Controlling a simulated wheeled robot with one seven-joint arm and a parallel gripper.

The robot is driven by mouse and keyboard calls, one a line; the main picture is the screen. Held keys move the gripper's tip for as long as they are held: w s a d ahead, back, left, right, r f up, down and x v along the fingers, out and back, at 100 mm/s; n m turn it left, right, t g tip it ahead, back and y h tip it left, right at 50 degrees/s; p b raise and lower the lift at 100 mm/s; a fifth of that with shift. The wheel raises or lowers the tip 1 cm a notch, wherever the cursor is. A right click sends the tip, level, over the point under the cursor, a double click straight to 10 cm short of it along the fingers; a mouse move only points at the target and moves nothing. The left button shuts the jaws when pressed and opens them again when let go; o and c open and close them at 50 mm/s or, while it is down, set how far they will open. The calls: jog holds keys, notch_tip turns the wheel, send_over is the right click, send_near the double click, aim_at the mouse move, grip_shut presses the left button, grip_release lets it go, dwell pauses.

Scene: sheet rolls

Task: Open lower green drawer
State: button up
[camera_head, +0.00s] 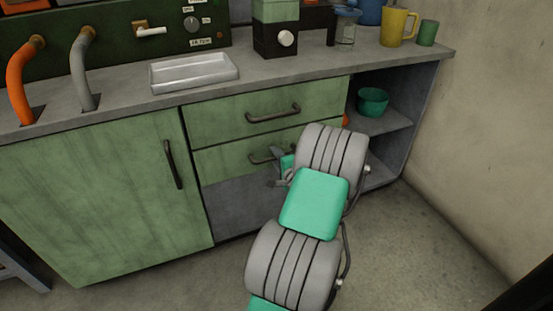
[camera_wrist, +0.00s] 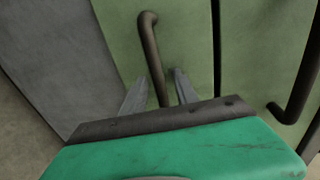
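The lower green drawer (camera_head: 222,163) is in the cabinet front, under the upper green drawer (camera_head: 225,122), and looks flush with it. Its dark bar handle (camera_head: 260,158) is partly hidden by my gripper (camera_head: 279,167) in the head view. In the wrist view, the lower drawer's front (camera_wrist: 190,35) appears turned on its side. Its handle (camera_wrist: 150,45) runs down between the two fingers of my gripper (camera_wrist: 160,85). The fingers are apart, one on each side of the handle, with a gap visible at each side. I cannot tell how deep the handle sits between them.
The upper drawer's handle (camera_head: 273,113) is just above my gripper. A green cabinet door (camera_head: 90,200) is at left. Open shelves at right hold a green bowl (camera_head: 373,101). The grey counter (camera_head: 120,108) carries a tray (camera_head: 193,70) and a yellow mug (camera_head: 397,27). Floor is visible at right.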

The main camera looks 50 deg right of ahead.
jog(key=shift+c, duration=0.5)
grip_shut()
dwell(0.8)
